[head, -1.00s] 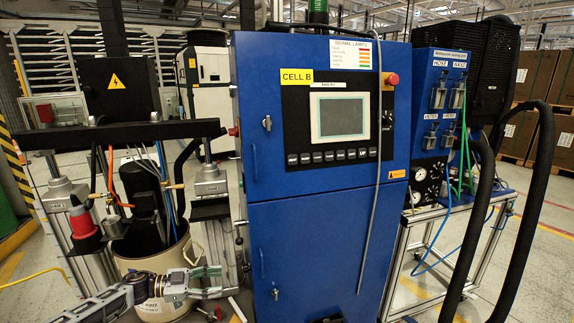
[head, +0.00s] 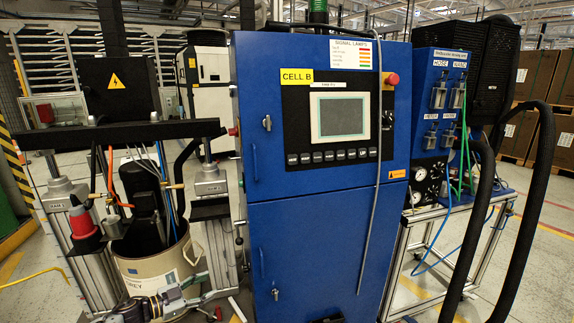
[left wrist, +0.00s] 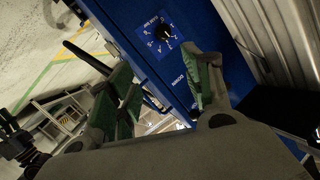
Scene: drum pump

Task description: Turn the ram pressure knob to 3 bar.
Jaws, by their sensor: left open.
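A black round knob (left wrist: 164,33) with a white pointer mark sits on a blue dial plate with a printed scale, on a blue panel in the left wrist view. I cannot make out this knob in the head view. My left gripper (left wrist: 165,72) is open and empty, its green-padded fingers spread below the knob and apart from it. In the head view my left gripper (head: 196,290) is low, in front of the drum.
A blue cabinet (head: 320,240) with a screen (head: 340,117) fills the middle. The drum (head: 155,265) stands under the pump frame on the left. A grey hose hangs down the cabinet front. A blue panel (head: 437,105) with gauges stands on a frame cart at right.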

